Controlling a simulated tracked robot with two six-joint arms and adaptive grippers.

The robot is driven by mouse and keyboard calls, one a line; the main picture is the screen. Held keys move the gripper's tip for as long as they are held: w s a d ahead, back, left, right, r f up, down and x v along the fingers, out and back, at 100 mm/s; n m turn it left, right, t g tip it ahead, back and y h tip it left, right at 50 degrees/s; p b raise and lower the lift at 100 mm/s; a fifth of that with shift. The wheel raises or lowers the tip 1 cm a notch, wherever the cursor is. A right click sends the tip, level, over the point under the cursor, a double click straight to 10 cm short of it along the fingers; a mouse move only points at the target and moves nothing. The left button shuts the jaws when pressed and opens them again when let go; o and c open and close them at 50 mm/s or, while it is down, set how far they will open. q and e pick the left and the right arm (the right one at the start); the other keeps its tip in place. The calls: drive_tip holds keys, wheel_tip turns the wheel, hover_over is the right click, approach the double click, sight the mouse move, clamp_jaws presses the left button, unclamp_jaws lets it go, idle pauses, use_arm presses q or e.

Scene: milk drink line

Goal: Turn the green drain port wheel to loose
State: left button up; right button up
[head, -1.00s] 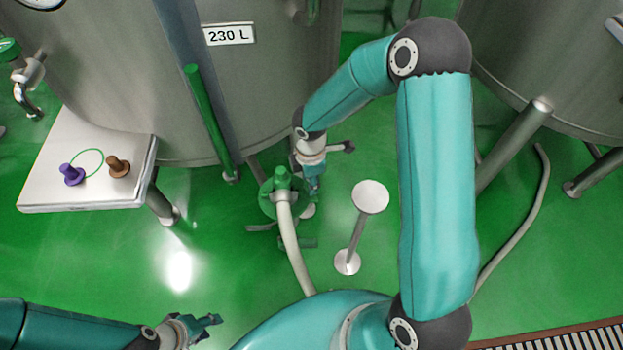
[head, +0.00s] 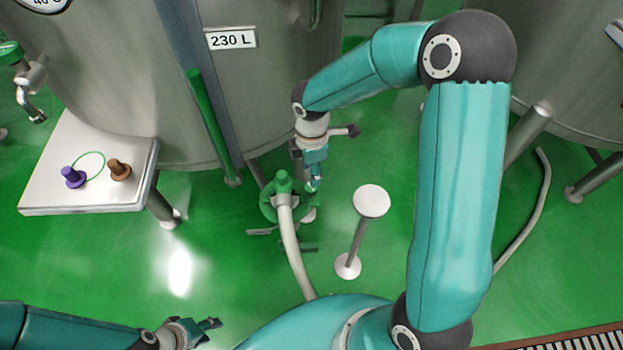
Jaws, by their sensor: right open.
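The green drain port wheel (head: 268,203) is low under the steel tank, partly hidden behind a green fitting (head: 283,182) and a pale hose (head: 292,245). My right gripper (head: 316,183) points down just to the right of the wheel. Its jaws are open, and I cannot tell whether they touch the wheel. My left gripper (head: 212,330) is at the bottom left, far from the wheel, with nothing seen in it. Its finger gap is too small to tell.
A steel side table (head: 50,190) holds a purple plug (head: 72,177), a brown plug (head: 119,170) and a green ring (head: 90,153). A small round-topped stand (head: 371,201) is right of the hose. A green pole (head: 209,120) leans by the tank (head: 275,90). Open green floor lies around.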

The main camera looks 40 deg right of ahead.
sight(313, 192)
wheel_tip(313, 192, up, 5)
drive_tip(key=shift+f, duration=0.1)
idle(0.6)
drive_tip(key=s+a+f+m+g+y+p, duration=0.1)
drive_tip(key=s+a+f+m+y+p, duration=0.1)
drive_tip(key=s+a+f+m+p, duration=0.45)
drive_tip(key=s+a+f+m+g+y+p, duration=0.2)
drive_tip(key=s+a+f+m, duration=0.2)
drive_tip(key=s+a+f, duration=0.6)
drive_tip(key=w+m+t, duration=0.1)
drive_tip(key=m, duration=0.1)
drive_tip(key=w+d+r+m+t, duration=0.1)
drive_tip(key=m, duration=0.1)
drive_tip(key=w+m+t, duration=0.1)
drive_tip(key=m, duration=0.1)
drive_tip(key=shift+d+r+m+t+b, duration=0.25)
drive_tip(key=shift+d+r+t+b, duration=0.05)
drive_tip(key=shift+d+r+b, duration=0.1)
drive_tip(key=shift+o, duration=0.6)
